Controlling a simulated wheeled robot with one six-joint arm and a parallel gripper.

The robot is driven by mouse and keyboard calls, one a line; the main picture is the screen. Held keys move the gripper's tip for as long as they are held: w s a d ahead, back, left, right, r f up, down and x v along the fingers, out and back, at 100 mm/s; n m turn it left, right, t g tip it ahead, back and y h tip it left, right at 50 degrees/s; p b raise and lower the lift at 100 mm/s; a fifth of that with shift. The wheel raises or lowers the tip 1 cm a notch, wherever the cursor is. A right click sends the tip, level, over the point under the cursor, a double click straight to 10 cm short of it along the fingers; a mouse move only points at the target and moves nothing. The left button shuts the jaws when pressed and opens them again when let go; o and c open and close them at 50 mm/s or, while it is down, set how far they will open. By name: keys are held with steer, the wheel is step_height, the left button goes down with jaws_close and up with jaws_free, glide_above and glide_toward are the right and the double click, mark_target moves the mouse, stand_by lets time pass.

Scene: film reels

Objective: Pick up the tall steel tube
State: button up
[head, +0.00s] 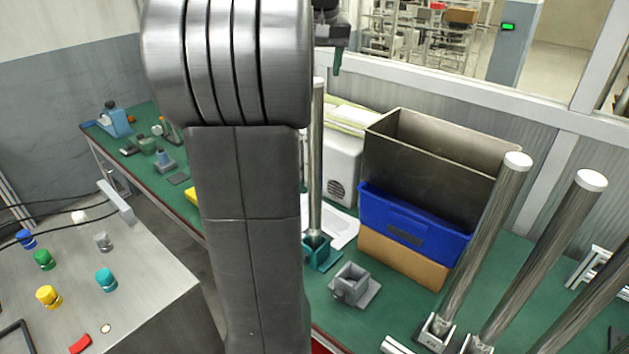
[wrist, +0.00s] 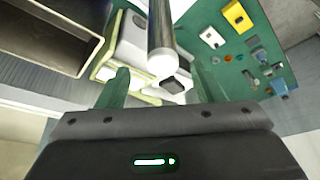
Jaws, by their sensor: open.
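A tall steel tube (head: 316,150) stands upright in a teal holder (head: 321,254) on the green bench, partly hidden behind my arm. In the wrist view the tube (wrist: 160,28) shows its pale round top end, which appears centred in the gap between my fingers. My gripper (head: 337,62) is just above the tube's top in the head view, with only one green finger clearly visible. In the wrist view both green fingers of my gripper (wrist: 162,84) are apart, and neither visibly touches the tube.
A grey empty holder (head: 353,285) sits to the right of the teal one. Behind it are a blue bin (head: 412,222), a cardboard box (head: 400,258) and an open metal box (head: 440,145). Several white-capped steel tubes (head: 490,230) lean at the right.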

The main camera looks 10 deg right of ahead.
mark_target(315, 91)
steer(key=shift+w+x, duration=0.2)
steer(key=shift+x, duration=0.95)
steer(key=shift+f, duration=0.4)
steer(key=p+x, duration=0.1)
steer(key=x, duration=0.3)
steer(key=shift+a+f, duration=0.1)
steer(key=shift+f, duration=0.2)
steer(key=shift+r, duration=0.1)
jaws_close()
